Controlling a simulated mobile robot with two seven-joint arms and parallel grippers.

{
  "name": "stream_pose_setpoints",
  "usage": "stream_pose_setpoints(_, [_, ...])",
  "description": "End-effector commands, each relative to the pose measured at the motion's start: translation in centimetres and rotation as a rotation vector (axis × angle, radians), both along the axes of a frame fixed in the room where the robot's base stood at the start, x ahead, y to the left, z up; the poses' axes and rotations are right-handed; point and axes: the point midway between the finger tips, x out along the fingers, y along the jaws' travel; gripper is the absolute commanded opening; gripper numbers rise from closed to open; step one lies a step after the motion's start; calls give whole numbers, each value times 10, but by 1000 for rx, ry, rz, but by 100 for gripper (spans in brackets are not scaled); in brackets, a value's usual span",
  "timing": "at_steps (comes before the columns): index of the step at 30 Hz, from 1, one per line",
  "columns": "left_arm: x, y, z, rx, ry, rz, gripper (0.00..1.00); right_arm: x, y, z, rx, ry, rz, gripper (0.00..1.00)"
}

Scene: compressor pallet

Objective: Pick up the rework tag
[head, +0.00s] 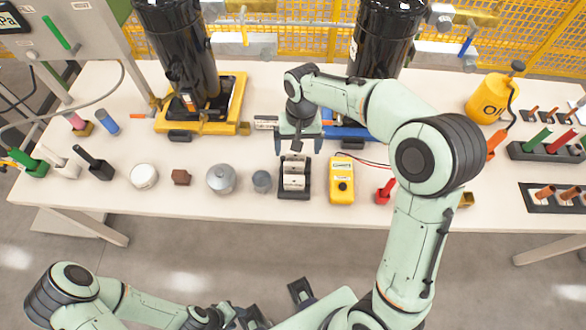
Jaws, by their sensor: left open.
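A black holder (294,191) stands near the front edge of the table, a little left of the middle. It holds small pale tags (294,168) with dark print. The print is too small to read, so I cannot tell which is the rework tag. My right gripper (298,146) is just behind and above the holder, pointing down, with its two fingers spread apart. A small dark part shows between them, which I cannot make out. My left gripper (275,305) is low at the bottom of the view, in front of the table, open and away from the tags.
A yellow meter (342,181) stands close to the holder's right and a grey cylinder (262,181) close to its left. Two black compressor tanks (178,48) (386,36) rise behind. A red-handled item (385,191) lies farther right. Some table left of the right gripper is clear.

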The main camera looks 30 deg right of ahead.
Motion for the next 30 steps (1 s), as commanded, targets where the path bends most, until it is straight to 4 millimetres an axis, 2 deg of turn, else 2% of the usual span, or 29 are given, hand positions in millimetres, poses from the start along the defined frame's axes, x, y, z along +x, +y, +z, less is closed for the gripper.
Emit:
stream_pose_setpoints(4, [1, 0, 3, 0, -1, 0, 43, 8, 6, 6, -57, -19, -102, 96])
stream_pose_setpoints(7, [1, 0, 2, 0, -1, 0, 43, 10, 7, 1, -68, -21, -130, 96])
stream_pose_setpoints(18, [-2, 0, -5, 0, 2, 0, 43, 9, 6, -64, -69, -19, -134, 96])
stream_pose_setpoints(26, [-3, 0, -6, 0, 3, 0, 43, 10, 6, -84, -68, -21, -134, 96])
stream_pose_setpoints(30, [-2, 0, -6, 0, 3, 0, 43, 10, 5, -106, -67, -17, -134, 96])
